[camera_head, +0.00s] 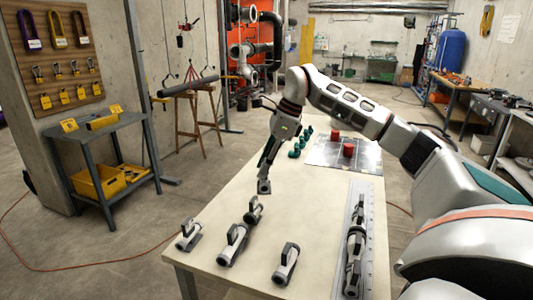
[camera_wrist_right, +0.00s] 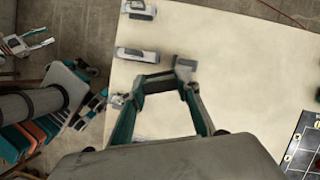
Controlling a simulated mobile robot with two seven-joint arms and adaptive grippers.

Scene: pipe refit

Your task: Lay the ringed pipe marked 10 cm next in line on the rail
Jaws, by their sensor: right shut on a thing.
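My right gripper (camera_head: 265,174) is over the left edge of the table in the head view. It is shut on a short grey pipe piece (camera_head: 264,187), which also shows at the fingertips in the right wrist view (camera_wrist_right: 185,67). Its marking is too small to read. The pale rail (camera_head: 368,230) at the right holds pipes (camera_head: 354,250) in line. My left gripper is not in view.
The middle of the table (camera_head: 310,205) is clear. A grey side bench (camera_head: 92,133) stands on the left.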

